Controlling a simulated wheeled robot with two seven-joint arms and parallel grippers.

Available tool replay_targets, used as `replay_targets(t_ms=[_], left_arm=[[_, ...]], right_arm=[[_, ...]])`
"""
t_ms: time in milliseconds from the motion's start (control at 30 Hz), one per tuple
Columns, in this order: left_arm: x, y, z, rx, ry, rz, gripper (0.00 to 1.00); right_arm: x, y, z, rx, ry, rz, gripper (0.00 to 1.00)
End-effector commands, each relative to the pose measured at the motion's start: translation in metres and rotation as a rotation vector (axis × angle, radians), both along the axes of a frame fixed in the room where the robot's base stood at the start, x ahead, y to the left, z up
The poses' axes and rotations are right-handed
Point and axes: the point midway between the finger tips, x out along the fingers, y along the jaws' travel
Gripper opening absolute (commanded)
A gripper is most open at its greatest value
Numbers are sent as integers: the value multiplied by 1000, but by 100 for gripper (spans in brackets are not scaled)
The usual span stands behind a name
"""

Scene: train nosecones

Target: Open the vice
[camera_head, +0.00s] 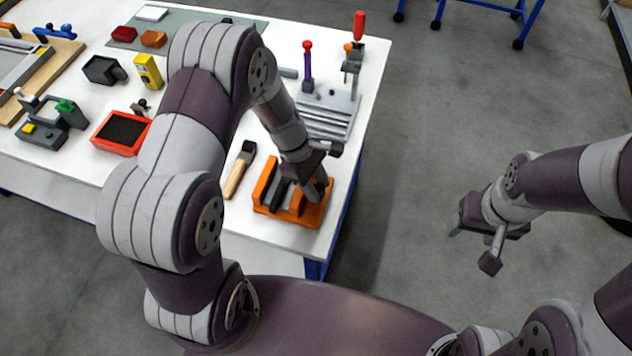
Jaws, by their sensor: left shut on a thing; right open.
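The orange vice (309,216) sits on the white table near its front right corner. Dark jaws and a grey part stand between its orange ends. My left gripper (317,188) is over the right side of the vice, pointing down, shut on the vice's handle; the handle itself is mostly hidden by the fingers. How far apart the vice jaws are is hard to tell behind my arm. My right gripper (474,243) hangs open and empty over the floor, to the right of the table.
A brush (238,170) with a wooden handle lies just left of the vice. A grey clamping fixture (327,113) with red and purple handles stands behind it. A red tray (120,132) and several small parts fill the table's left.

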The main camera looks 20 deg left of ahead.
Motion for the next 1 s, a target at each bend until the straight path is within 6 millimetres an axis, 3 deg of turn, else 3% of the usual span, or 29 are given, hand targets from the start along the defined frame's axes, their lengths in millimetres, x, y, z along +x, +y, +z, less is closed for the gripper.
replay_targets(t_ms=[367,1000], left_arm=[[-2,0,0,-1,-1,268,5],[-4,-1,-1,-1,-3,826,6]], right_arm=[[0,0,1,0,0,0,61],[0,0,-24,0,0,0,61]])
